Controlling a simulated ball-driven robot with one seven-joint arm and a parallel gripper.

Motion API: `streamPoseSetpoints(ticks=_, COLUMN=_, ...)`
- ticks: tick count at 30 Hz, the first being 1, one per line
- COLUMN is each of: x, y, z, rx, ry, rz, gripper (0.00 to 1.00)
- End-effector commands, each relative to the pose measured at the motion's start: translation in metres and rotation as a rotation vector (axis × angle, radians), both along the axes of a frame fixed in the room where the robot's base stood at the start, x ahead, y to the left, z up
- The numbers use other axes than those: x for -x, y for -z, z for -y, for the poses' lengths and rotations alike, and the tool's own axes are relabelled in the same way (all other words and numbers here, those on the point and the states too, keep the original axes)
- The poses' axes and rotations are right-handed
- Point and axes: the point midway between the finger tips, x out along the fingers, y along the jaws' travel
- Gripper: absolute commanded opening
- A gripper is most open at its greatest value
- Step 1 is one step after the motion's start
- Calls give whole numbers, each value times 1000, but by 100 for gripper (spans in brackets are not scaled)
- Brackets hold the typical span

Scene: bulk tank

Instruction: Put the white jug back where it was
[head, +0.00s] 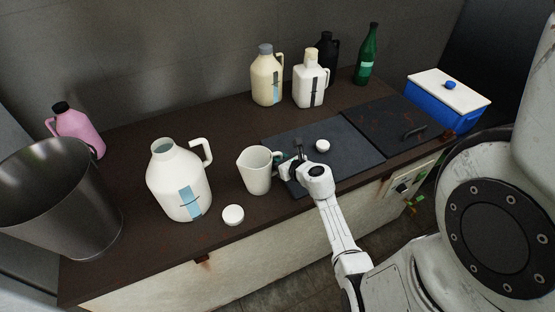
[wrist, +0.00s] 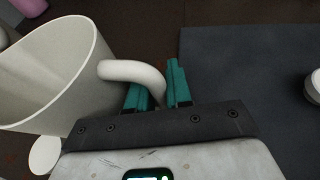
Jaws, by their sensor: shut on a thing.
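The white jug (head: 256,172) is an open-topped pitcher in the middle of the brown counter, upright or nearly so. Its handle faces right. In the wrist view the jug (wrist: 50,75) fills the left side, and I see inside it; it looks empty. My gripper (head: 286,160) is at the handle, and its teal fingers (wrist: 156,85) are shut on it. I cannot tell whether the jug's base touches the counter.
A large uncapped white bottle (head: 180,185) stands left of the jug, with a white cap (head: 233,215) in front. A dark mat (head: 345,160) with another cap (head: 322,145) lies right. Several bottles stand behind, including a cream one (head: 266,80). A metal bucket (head: 60,210) is far left.

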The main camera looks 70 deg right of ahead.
Motion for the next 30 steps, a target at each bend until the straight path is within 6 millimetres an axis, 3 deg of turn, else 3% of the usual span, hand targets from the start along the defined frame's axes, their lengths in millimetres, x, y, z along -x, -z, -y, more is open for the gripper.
streamPoseSetpoints(ticks=6, x=0, y=4, z=0, rx=0, ry=-1, rz=1, gripper=0)
streamPoseSetpoints(ticks=7, x=0, y=3, z=0, rx=0, ry=-1, rz=0, gripper=21)
streamPoseSetpoints(ticks=15, x=0, y=3, z=0, rx=-1, ry=-1, rz=-1, gripper=45)
streamPoseSetpoints(ticks=24, x=0, y=-2, z=0, rx=0, ry=0, rz=0, gripper=45)
streamPoseSetpoints(ticks=30, x=23, y=-12, z=-16, rx=0, ry=1, rz=-2, gripper=45)
